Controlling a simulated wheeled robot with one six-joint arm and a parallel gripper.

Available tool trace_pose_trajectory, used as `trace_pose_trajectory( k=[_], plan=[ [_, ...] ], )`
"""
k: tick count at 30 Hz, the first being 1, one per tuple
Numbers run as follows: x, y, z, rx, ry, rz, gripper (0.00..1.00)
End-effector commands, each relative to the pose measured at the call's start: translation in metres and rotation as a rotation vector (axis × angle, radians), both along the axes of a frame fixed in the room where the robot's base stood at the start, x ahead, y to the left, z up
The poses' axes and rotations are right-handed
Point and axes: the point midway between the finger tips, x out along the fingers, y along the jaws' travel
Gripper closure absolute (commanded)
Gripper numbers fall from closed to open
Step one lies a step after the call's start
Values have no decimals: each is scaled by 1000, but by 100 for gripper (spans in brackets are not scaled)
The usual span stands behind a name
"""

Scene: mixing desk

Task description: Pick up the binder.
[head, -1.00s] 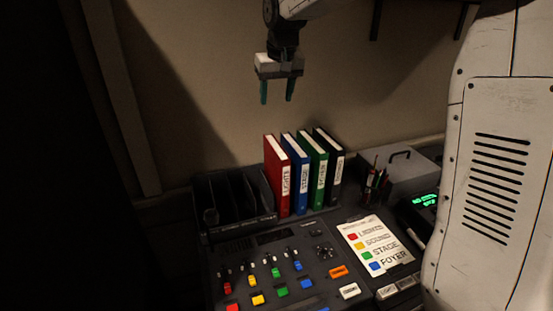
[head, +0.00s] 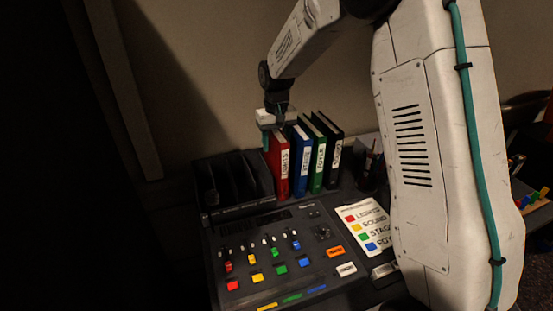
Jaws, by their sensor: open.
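Several binders stand upright in a row behind the mixing desk in the head view. They are a red binder (head: 278,168), a blue binder (head: 301,163), a green binder (head: 318,164) and a black binder (head: 335,158), each with a white spine label. The red one's label seems to read "LIGHTS". My gripper (head: 273,136) is open at the top of the red binder, with one teal finger at its left side. The other finger is partly hidden, so I cannot tell whether it touches the binder.
An empty dark divided rack (head: 233,183) stands just left of the red binder. A pen cup (head: 368,172) stands right of the binders.

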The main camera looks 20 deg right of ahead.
Motion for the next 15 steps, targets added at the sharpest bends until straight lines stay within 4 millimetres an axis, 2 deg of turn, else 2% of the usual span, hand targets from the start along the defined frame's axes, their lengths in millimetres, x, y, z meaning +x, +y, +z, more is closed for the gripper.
trace_pose_trajectory(
  k=[1,7,8,13,15],
  plan=[
    [2,0,-7,0,5,-1,47],
    [0,0,-3,-1,-2,0,47],
    [0,0,-2,-1,-3,0,50],
    [1,0,-1,-1,-4,0,97],
    [1,0,-1,-1,-5,0,100]
  ],
)
